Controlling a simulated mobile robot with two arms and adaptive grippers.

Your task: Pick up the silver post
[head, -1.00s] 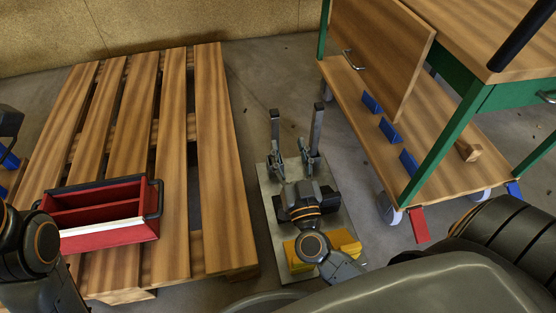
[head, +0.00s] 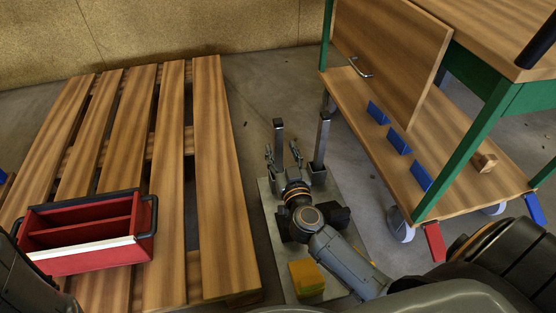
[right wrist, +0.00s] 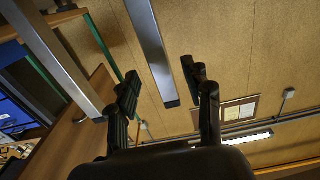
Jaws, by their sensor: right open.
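Two upright silver posts stand at the far end of a grey metal plate (head: 276,238) on the floor, a left one (head: 278,138) and a right one (head: 322,138). My right gripper (head: 282,152) reaches over the plate, open and empty, with its fingertips by the left post. In the right wrist view, one post (right wrist: 150,45) shows in the gap between the two open fingers (right wrist: 165,92), and the other post (right wrist: 50,60) lies to the left. Contact cannot be told. The post bases are partly hidden by my gripper. My left gripper is out of view.
A yellow block (head: 306,278) sits at the plate's near end. A wooden pallet (head: 222,170) with a red toolbox (head: 85,258) lies left. A green-legged wheeled workbench (head: 463,150) with a leaning wooden panel (head: 395,55) stands right, its lower shelf close to the right post.

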